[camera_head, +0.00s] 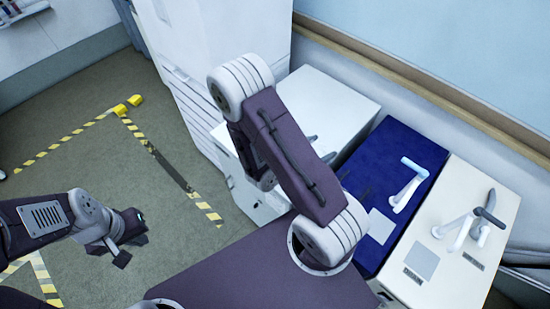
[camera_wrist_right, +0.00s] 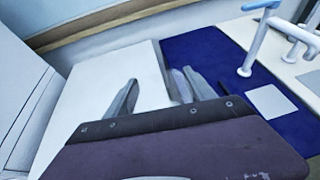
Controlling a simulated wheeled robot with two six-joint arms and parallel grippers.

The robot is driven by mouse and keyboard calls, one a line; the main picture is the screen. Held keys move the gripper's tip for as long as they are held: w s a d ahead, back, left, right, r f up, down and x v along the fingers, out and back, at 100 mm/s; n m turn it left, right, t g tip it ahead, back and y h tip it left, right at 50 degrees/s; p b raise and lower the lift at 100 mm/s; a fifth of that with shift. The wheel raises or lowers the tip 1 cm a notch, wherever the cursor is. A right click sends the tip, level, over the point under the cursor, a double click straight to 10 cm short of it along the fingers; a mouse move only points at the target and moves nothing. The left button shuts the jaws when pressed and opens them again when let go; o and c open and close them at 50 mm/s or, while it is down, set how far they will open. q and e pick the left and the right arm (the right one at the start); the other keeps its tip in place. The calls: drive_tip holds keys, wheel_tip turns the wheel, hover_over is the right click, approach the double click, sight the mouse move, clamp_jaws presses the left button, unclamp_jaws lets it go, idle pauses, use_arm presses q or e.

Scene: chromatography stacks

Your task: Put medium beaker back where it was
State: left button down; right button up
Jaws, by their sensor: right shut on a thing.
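My right gripper (camera_wrist_right: 158,92) shows in the right wrist view with its two grey fingers apart, above the white cabinet top. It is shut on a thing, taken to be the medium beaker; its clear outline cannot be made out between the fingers. In the head view my right arm hides most of this gripper, and only the fingertips (camera_head: 321,148) show over the white cabinet. My left gripper (camera_head: 128,250) hangs low over the floor at the left, away from the furniture; its jaw gap cannot be made out.
The white cabinet (camera_head: 345,100) has a bare top. Beside it stands a blue-topped unit (camera_head: 410,153) with a white arm-like fitting, then a cream-topped unit (camera_head: 500,210) with similar fittings. A tall white cabinet (camera_head: 240,30) stands left. Floor with striped tape is free at left.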

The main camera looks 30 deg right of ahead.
drive_tip(key=shift+s+d+g, duration=0.2)
drive_tip(key=shift+d+g, duration=0.05)
drive_tip(key=shift+g, duration=0.05)
drive_tip(key=shift+w+a+f, duration=0.1)
drive_tip(key=shift+w+f, duration=0.1)
drive_tip(key=w+f, duration=0.3)
drive_tip(key=w+a+f+p, duration=0.1)
drive_tip(key=w+f, duration=0.2)
drive_tip(key=w, duration=0.1)
drive_tip(key=w+f, duration=0.4)
drive_tip(key=shift+a, duration=0.4)
drive_tip(key=shift+w+f, duration=0.1)
drive_tip(key=shift+f, duration=0.25)
drive_tip(key=shift+f, duration=0.2)
drive_tip(key=o, duration=1.8)
drive_tip(key=shift+r, duration=0.1)
drive_tip(key=shift+c, duration=0.2)
